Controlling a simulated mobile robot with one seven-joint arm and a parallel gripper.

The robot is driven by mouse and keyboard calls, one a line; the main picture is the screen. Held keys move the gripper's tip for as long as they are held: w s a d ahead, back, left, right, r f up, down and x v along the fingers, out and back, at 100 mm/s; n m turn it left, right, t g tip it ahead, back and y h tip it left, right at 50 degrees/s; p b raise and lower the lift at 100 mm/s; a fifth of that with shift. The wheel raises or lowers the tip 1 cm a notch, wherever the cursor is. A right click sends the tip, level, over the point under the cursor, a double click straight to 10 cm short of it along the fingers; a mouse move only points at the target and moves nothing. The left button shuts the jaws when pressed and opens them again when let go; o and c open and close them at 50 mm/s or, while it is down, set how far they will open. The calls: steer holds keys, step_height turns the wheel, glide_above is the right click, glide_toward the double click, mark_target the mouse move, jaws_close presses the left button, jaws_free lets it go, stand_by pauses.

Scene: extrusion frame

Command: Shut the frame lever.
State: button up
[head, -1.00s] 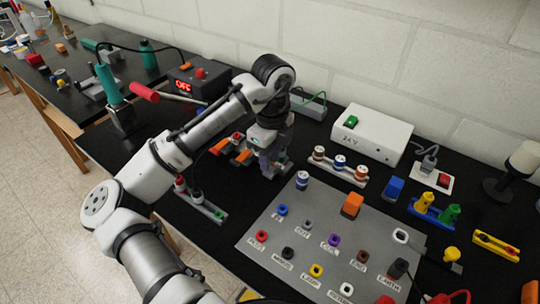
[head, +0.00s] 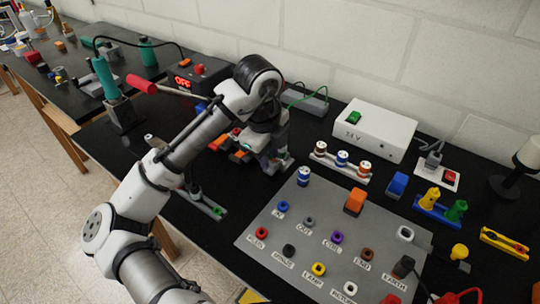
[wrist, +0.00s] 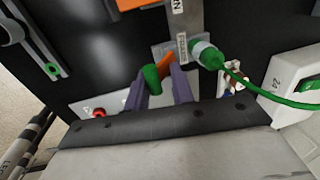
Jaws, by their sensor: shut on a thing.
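My gripper (wrist: 158,88) has its two purple-grey fingers on either side of a short green handle (wrist: 151,78), which appears to be the frame lever's grip. An orange part (wrist: 165,62) lies just beyond it, next to a grey metal bar (wrist: 180,22) of the frame. In the head view my gripper (head: 272,160) is low at the frame, and my arm hides most of the lever. I cannot tell the lever's exact angle.
A green plug (wrist: 207,55) with a green cable sits close to the right of the fingers. A white power box (head: 373,131) stands at the back. A grey labelled panel (head: 265,237) lies in front. Orange parts (head: 219,142) are left of my gripper.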

steer(key=shift+s+a+f+t+h+b, duration=0.3)
steer(key=shift+f+t+h+b, duration=0.35)
steer(key=shift+b, duration=0.75)
steer(key=shift+s+a+f+t+h+b, duration=0.1)
steer(key=shift+s+f+t+h+b, duration=0.3)
steer(key=shift+t+b, duration=0.7)
steer(key=h+b, duration=0.1)
steer(key=b, duration=0.1)
steer(key=shift+f+b, duration=0.1)
steer(key=shift+b, duration=0.25)
steer(key=shift+s+t, duration=0.1)
steer(key=shift+t, duration=0.15)
steer(key=o, duration=1)
steer(key=shift+r, duration=0.2)
steer(key=v, duration=1.3)
steer(key=shift+s+a+r, duration=0.15)
steer(key=shift+r, duration=0.2)
